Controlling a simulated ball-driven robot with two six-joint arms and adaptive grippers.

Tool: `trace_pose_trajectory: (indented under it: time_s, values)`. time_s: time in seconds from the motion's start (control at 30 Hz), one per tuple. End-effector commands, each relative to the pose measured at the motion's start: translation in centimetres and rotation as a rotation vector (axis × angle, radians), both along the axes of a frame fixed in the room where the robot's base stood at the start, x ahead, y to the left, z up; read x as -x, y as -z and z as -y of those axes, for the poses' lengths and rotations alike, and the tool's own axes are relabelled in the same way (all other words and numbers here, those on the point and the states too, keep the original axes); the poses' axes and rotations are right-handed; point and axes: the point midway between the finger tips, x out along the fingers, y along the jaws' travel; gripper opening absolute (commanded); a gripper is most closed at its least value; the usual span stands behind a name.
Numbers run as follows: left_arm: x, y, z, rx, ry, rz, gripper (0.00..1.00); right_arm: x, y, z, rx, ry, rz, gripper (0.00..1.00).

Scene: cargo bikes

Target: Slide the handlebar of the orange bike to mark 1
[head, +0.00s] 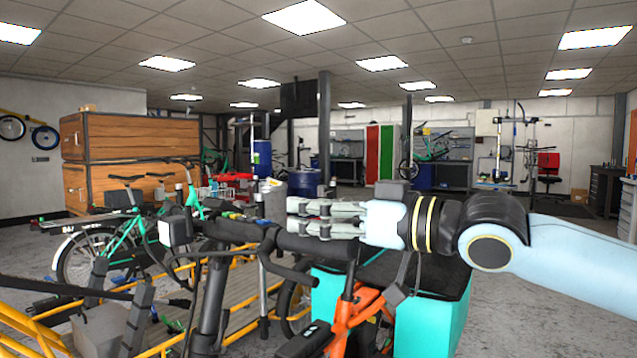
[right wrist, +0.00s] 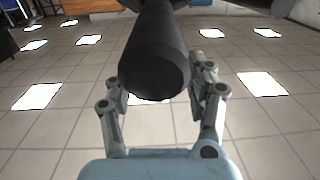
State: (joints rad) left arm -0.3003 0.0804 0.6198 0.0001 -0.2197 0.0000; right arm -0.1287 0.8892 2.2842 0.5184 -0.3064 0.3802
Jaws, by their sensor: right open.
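The orange bike (head: 355,315) stands front center, with its orange frame low in the head view. A black handlebar (head: 312,244) runs across above it, with a thick black grip at its right end. My right gripper (head: 295,217) comes in from the right at that end, pointing left. In the right wrist view, the black grip (right wrist: 155,60) reaches in between the two open fingers (right wrist: 157,88), its round end facing the palm. I cannot tell if a finger touches it. I cannot make out mark 1. My left gripper is not in view.
A teal cargo box (head: 430,312) with a dark top stands behind and right of the bike. Yellow rails and a wooden-decked cargo bike (head: 240,290) fill the lower left. A teal bike (head: 110,240) and wooden crates (head: 130,150) stand farther left. Grey floor is open at right.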

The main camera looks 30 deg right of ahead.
Motion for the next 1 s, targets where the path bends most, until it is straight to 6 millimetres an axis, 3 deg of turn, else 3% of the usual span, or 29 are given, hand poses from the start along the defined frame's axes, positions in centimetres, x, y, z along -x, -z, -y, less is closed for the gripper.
trace_pose_trajectory:
  time_s: [0.2, 0.33, 1.0]
  values:
    - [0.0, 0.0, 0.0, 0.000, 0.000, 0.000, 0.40, 0.0, -3.5, 0.0, 0.005, -0.001, 0.001, 0.56]
    - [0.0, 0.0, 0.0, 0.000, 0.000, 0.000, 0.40, 0.0, -4.5, 0.0, 0.000, -0.001, -0.001, 0.56]
    - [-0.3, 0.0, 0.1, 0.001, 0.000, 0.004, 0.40, 0.0, -4.7, 0.0, -0.002, 0.000, -0.003, 0.56]
